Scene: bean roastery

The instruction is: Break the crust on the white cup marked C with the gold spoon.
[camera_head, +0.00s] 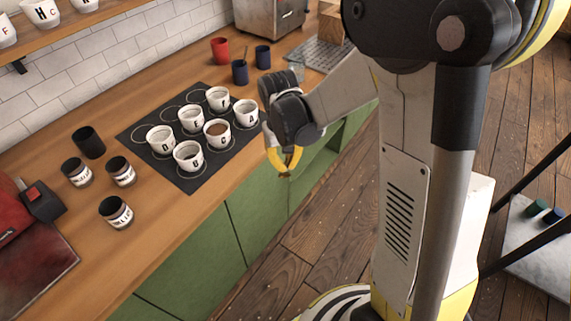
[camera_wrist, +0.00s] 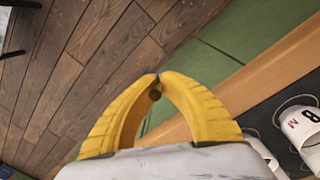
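The white cup marked C (camera_head: 217,138) stands upright among several white lettered cups on a dark mat and holds a brown surface level near its rim. My gripper (camera_head: 284,170) is off the counter's front edge, right of and below the cups, pointing down. Its yellow fingers close to a point in the wrist view (camera_wrist: 157,80). A small brownish piece between the fingertips looks like the end of the gold spoon (camera_wrist: 155,95); most of the spoon is hidden or too small to make out. The spoon is apart from cup C.
Cup B (camera_head: 188,160) is nearest the front, cup A (camera_head: 246,118) at the right; D, E and F stand behind. The dark mat (camera_head: 183,183) lies on the wooden counter (camera_head: 170,228). Labelled jars stand left, red and blue cups behind. Open floor lies below my gripper.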

